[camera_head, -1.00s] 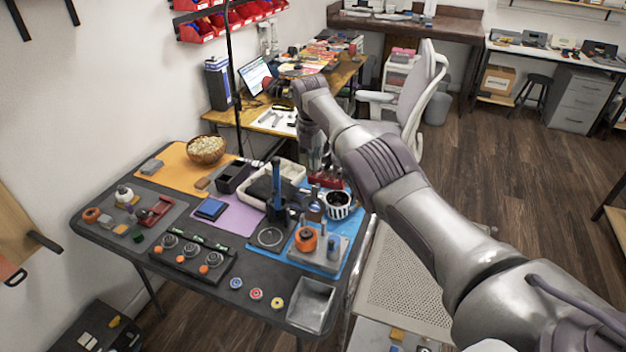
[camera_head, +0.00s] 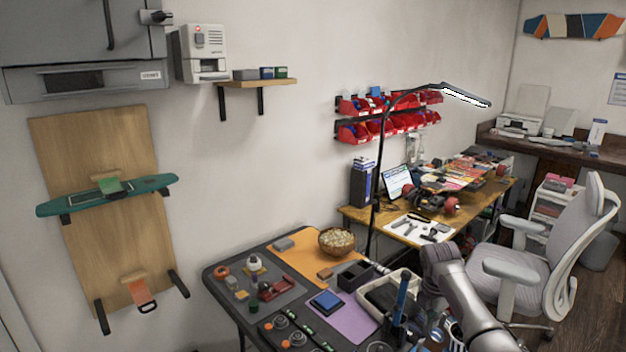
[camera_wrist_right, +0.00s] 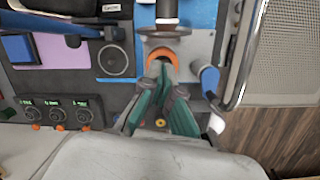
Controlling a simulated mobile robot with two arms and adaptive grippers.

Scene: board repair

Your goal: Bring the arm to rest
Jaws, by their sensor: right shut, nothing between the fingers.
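My right arm (camera_head: 470,305) comes in from the lower right of the head view. Its forearm rises to a bent joint and then turns down over the near workbench. The gripper end is hard to make out there. In the wrist view my right gripper (camera_wrist_right: 164,82) has its teal and grey fingers close together with nothing between them. It points at the bench beside an orange ring (camera_wrist_right: 162,57) on a grey fixture; I cannot tell whether it touches. My left gripper is not in view.
The near bench holds a wooden bowl (camera_head: 336,241), a blue box (camera_head: 327,302), a black tray (camera_head: 355,275) and a purple mat (camera_head: 352,322). A lamp (camera_head: 382,150) stands behind. An office chair (camera_head: 582,250) is at the right. A dial panel (camera_wrist_right: 58,112) shows in the wrist view.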

